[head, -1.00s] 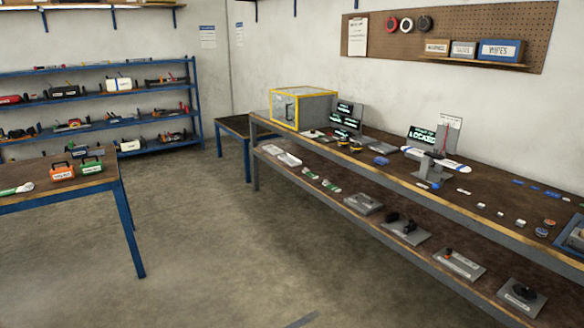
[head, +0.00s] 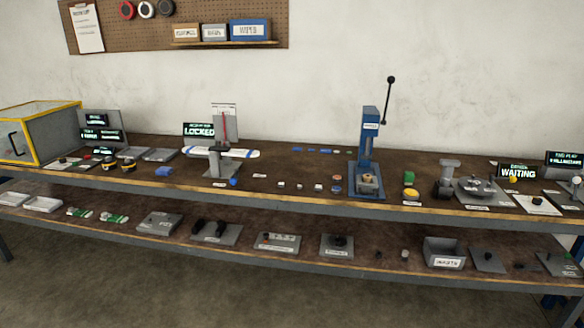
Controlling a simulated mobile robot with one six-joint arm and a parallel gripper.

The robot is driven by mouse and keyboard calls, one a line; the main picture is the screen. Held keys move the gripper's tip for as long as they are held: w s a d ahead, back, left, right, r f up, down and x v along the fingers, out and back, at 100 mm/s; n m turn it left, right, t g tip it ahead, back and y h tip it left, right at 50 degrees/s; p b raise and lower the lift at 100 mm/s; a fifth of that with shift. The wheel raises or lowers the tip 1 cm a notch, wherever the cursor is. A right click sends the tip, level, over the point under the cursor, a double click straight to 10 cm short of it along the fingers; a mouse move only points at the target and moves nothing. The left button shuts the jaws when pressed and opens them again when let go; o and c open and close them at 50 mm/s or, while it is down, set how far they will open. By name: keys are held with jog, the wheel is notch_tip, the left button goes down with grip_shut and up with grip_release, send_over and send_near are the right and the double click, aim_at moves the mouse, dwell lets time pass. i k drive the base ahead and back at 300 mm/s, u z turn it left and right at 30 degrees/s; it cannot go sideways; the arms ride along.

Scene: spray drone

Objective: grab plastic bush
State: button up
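Several small parts lie in a loose row on the upper bench top in the head view. My gripper is not in view.
A blue lever press (head: 368,150) stands right of the small parts. A grey stand (head: 221,163) holding a white-and-blue wing-like part is left of them, near a screen reading LOCKED (head: 199,129). The lower shelf (head: 300,264) carries grey trays and fixtures. Floor in front is clear.

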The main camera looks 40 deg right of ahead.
aim_at(367, 178)
jog(key=z, duration=0.55)
jog(key=i, duration=0.75)
jog(key=z, duration=0.4)
